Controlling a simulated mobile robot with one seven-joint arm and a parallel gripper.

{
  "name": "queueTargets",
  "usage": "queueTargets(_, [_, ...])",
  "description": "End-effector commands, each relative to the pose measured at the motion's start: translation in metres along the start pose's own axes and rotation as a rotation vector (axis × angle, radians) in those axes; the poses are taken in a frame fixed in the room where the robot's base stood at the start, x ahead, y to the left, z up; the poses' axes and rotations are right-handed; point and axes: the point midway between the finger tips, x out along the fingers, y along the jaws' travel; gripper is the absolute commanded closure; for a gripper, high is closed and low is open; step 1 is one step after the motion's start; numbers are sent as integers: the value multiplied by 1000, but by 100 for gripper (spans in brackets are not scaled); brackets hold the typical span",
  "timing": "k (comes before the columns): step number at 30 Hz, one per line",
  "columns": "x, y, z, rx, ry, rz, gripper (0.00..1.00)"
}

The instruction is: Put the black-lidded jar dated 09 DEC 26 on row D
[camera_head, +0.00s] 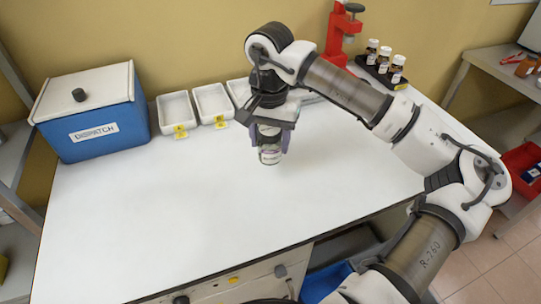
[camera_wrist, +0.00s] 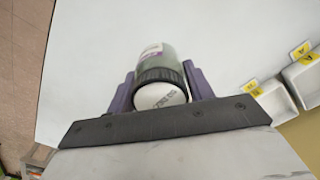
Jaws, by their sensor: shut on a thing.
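My gripper (camera_head: 271,142) is shut on a jar (camera_head: 270,156) and holds it upright over the middle of the white table, apart from the trays. In the wrist view the jar (camera_wrist: 155,62) is clear greenish glass with a black ribbed lid (camera_wrist: 160,92). A white label with dark print covers the lid's top, but I cannot read the date. The purple fingers of my gripper (camera_wrist: 161,85) are on either side of it. White trays with yellow tags stand at the back; one tag (camera_wrist: 301,50) reads A. I cannot make out row D.
A blue DISPATCH box (camera_head: 90,110) stands at the back left. A red stand (camera_head: 342,35) and a black rack of brown bottles (camera_head: 383,75) are at the back right. My arm hides some trays. The table's front and left are clear.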

Motion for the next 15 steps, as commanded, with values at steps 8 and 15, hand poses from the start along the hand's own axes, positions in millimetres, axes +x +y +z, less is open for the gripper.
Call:
queueTargets(8, [29,0,0,0,-2,-1,76])
queueTargets(15, [62,0,1,0,-2,-1,76])
